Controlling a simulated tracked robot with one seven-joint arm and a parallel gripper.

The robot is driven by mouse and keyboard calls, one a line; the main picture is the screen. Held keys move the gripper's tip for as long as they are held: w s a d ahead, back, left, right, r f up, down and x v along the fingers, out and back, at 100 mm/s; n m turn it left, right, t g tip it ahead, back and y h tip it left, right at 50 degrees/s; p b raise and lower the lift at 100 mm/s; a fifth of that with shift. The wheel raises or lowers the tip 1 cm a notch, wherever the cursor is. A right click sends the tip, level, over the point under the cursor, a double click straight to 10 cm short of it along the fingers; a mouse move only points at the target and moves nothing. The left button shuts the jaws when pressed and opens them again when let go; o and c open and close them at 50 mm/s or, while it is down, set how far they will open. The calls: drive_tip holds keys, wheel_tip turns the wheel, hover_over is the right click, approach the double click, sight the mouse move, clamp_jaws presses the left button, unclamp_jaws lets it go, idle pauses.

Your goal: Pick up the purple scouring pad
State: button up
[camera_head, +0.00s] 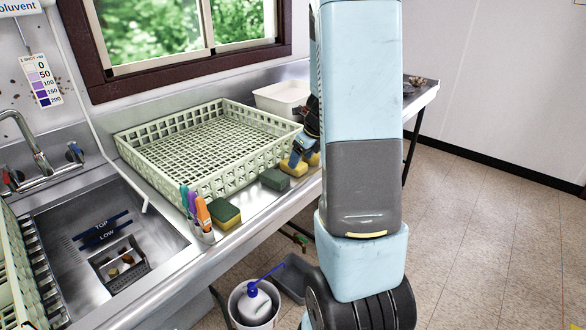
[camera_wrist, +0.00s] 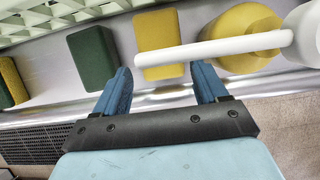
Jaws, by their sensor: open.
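I see no purple scouring pad in either view. My gripper (camera_wrist: 161,72) is open and empty, with its blue fingers apart over the front edge of the steel counter. It also shows in the head view (camera_head: 299,152), partly beside my arm. A yellow block-shaped pad (camera_wrist: 158,28) lies just beyond the gap between the fingertips. A dark green pad (camera_wrist: 92,57) lies to its left; it also shows in the head view (camera_head: 274,180). A green-and-yellow sponge (camera_head: 226,212) sits farther left on the counter.
A pale green dish rack (camera_head: 185,178) stands behind the pads. A holder with coloured pens or handles (camera_head: 203,230) is left of the sponge. A white curved tube (camera_wrist: 225,47) crosses a yellow round object (camera_wrist: 245,20). A sink (camera_head: 65,215) lies left; a white bucket (camera_head: 238,310) stands below.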

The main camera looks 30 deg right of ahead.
sight(299, 165)
drive_tip(key=shift+x, duration=2.15)
drive_tip(key=shift+s+d+f, duration=0.1)
drive_tip(key=shift+s+d, duration=0.05)
drive_tip(key=shift+d, duration=0.05)
drive_tip(key=shift+c, duration=0.2)
drive_tip(key=c, duration=0.8)
drive_tip(key=shift+o, duration=0.2)
drive_tip(key=r, duration=0.4)
drive_tip(key=s+r, duration=0.1)
drive_tip(key=r, duration=0.2)
drive_tip(key=shift+d+r, duration=0.1)
drive_tip(key=shift+d, duration=0.05)
drive_tip(key=s+d, duration=0.3)
drive_tip(key=s, duration=0.6)
drive_tip(key=s+d, duration=0.3)
drive_tip(key=s, duration=0.6)
drive_tip(key=shift+d, duration=0.25)
